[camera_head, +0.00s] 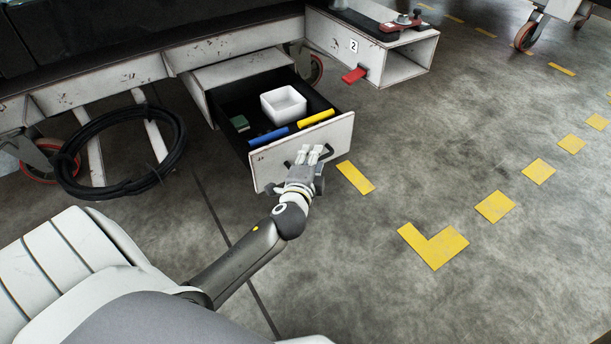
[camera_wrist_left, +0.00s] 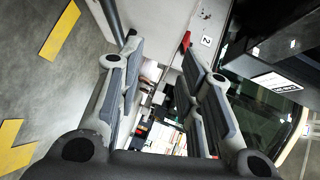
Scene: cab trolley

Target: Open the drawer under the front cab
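The drawer (camera_head: 300,150) under the cab is pulled out of its housing, and its inside shows. It holds a white square bin (camera_head: 284,104), a blue bar (camera_head: 268,137), a yellow bar (camera_head: 316,119) and a small green block (camera_head: 239,123). A black handle (camera_head: 328,153) sits on its worn white front. My left gripper (camera_head: 312,154) is at the handle, in front of the drawer. In the left wrist view the left gripper's fingers (camera_wrist_left: 160,48) stand apart with nothing clearly between them. Whether they touch the handle is unclear. My right gripper is not in view.
Right of the drawer, a white box marked 2 (camera_head: 397,66) has a red tab (camera_head: 354,75). A coiled black hose (camera_head: 172,165) hangs left. Caster wheels (camera_head: 38,160) stand under the trolley. The floor (camera_head: 400,150) right of the drawer is clear, with yellow markings (camera_head: 434,246).

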